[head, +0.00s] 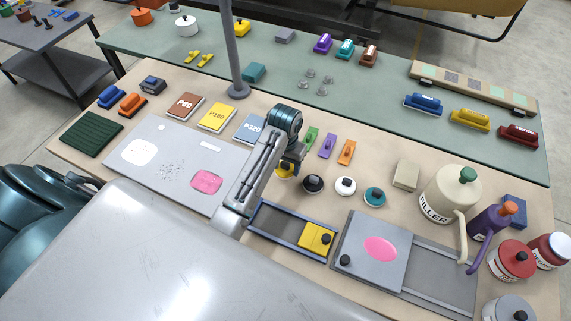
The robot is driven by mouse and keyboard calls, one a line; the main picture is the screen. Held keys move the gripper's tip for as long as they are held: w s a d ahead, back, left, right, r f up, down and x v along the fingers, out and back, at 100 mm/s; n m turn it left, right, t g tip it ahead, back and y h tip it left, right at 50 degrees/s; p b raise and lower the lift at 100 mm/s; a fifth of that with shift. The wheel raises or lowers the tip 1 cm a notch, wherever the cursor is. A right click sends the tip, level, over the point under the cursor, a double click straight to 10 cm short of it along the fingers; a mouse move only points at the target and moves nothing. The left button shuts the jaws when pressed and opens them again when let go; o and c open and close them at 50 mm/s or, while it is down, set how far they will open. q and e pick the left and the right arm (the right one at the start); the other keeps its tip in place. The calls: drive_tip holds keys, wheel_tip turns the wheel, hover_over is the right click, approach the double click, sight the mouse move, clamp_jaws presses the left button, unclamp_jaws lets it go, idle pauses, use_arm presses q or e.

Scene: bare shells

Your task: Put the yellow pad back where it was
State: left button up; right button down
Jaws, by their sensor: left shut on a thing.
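The yellow pad (285,172) is a round disc, partly hidden under my left gripper. My left gripper (288,164) points down and is shut on the yellow pad. The pad is at the left end of a row with a black pad (313,185), a white pad (346,187) and a teal pad (375,196), each with a knob. I cannot tell whether the yellow pad touches the table or is just above it. My right gripper is out of view.
Green, purple and orange tools (328,146) stand behind the row. In front are a blue-framed tray (275,223) with a yellow knobbed block (317,238) and a grey sliding panel (365,265). A FILLER can (447,195) stands right. A grey post (231,50) rises behind.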

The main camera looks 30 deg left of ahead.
sight(285, 168)
use_arm(q)
drive_tip(key=shift+w+a+r, duration=0.1)
drive_tip(key=shift+w+a, duration=0.2)
drive_tip(key=shift+w, duration=0.3)
wheel_tip(285, 168, down, 3)
drive_tip(key=shift+f+p, duration=0.2)
drive_tip(key=shift+p, duration=0.9)
drive_tip(key=shift+f, duration=0.2)
drive_tip(key=o, duration=1)
drive_tip(key=shift+f, duration=0.15)
drive_tip(key=shift+o, duration=0.2)
